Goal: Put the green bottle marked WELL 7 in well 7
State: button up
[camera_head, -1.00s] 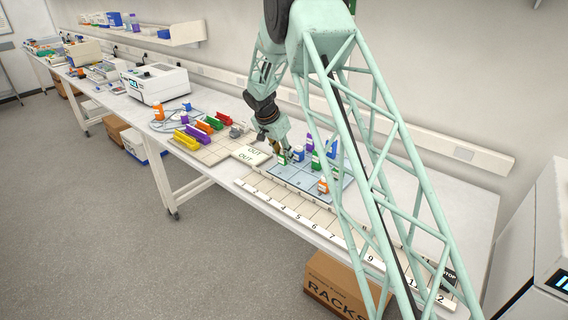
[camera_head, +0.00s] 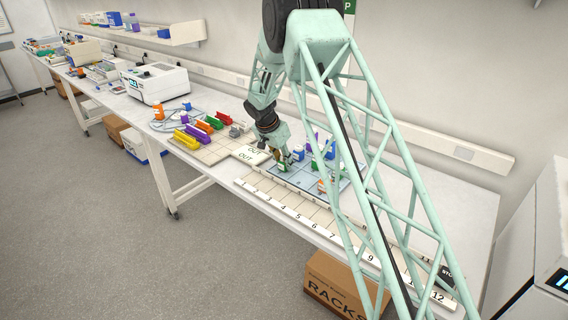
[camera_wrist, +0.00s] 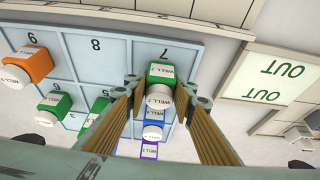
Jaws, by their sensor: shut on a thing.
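My gripper (camera_wrist: 165,92) is shut on a green bottle with a white cap (camera_wrist: 160,78). Its label reads WELL, with a number that looks like 7. The blue numbered tray (camera_wrist: 100,72) lies below it. The bottle is at the cell marked 7, with the number 7 showing just beyond it in the wrist view. I cannot tell whether it touches the tray floor. In the head view my gripper (camera_head: 282,156) and the green bottle (camera_head: 283,165) are at the tray's left end, and the fingers partly hide the bottle.
Blue (camera_wrist: 154,118) and purple (camera_wrist: 149,150) bottles stand close by. An orange bottle (camera_wrist: 30,65) and another green bottle (camera_wrist: 55,106) stand in other cells. An OUT plate (camera_wrist: 277,80) lies beside the tray. A numbered strip (camera_head: 300,222) runs along the bench front.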

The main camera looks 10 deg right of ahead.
jog(key=shift+f, duration=0.1)
jog(key=o, duration=0.8)
jog(key=shift+o, duration=0.2)
jog(key=shift+r, duration=0.2)
jog(key=shift+a+r, duration=0.1)
jog(key=shift+r, duration=0.15)
jog(key=v, duration=1.1)
jog(key=shift+r, duration=0.2)
jog(key=shift+s+a, duration=0.1)
jog(key=shift+s, duration=0.05)
